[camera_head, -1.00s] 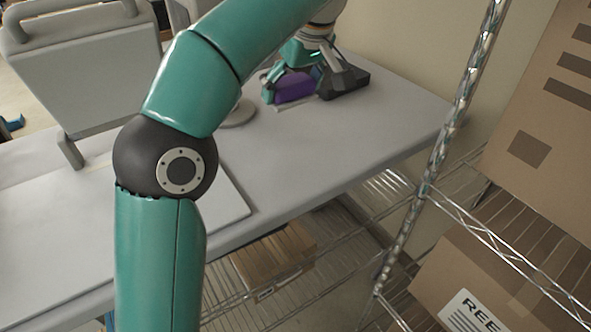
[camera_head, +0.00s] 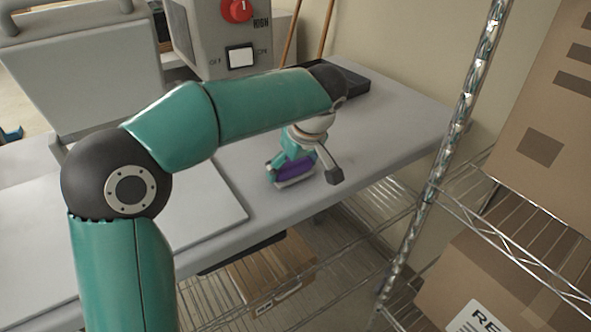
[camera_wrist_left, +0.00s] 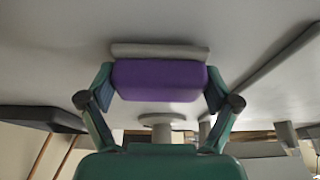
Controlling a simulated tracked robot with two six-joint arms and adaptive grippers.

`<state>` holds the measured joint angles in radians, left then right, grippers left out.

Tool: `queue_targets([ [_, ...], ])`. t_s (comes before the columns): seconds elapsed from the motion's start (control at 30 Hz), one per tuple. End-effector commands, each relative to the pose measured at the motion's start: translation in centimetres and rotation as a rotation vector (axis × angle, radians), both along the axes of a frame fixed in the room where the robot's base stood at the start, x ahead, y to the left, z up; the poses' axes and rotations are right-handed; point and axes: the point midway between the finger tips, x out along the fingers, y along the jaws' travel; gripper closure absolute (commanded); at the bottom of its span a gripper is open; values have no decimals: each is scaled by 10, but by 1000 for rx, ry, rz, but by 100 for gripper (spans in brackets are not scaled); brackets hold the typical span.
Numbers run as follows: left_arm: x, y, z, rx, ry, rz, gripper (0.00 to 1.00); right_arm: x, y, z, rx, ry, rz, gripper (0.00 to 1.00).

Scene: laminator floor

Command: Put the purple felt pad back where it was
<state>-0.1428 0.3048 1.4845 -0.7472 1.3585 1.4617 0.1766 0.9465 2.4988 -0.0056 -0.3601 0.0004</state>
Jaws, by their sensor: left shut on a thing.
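The purple felt pad (camera_head: 296,168) is a purple block with a pale grey layer along one face. My left gripper (camera_head: 303,171) is shut on it, over the front part of the grey table (camera_head: 385,130). In the left wrist view the pad (camera_wrist_left: 158,80) sits between the two teal fingers, with its grey layer (camera_wrist_left: 160,51) on the side away from the palm. I cannot tell whether the pad touches the table. My right gripper is not in view.
A black tray (camera_head: 352,82) lies at the back of the table. A grey machine (camera_head: 215,42) with a red knob stands behind my arm. A flat pale board (camera_head: 205,215) lies at left. A wire shelf post (camera_head: 455,125) and cartons (camera_head: 545,110) stand at right.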

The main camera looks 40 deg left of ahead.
Motion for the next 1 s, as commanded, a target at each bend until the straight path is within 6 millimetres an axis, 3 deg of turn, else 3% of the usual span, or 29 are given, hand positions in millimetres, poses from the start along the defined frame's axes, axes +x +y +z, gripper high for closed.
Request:
queue_targets([
  [0.4,0,-1,-9,-1,-1,-2,44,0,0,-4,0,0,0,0],
  [0.43,0,-1,-9,-1,-1,-2,10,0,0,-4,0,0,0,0],
  [0.5,0,-1,-8,-1,-1,-2,0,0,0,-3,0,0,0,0],
  [1.0,0,-4,1,-1,-4,-3,0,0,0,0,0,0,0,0],
])
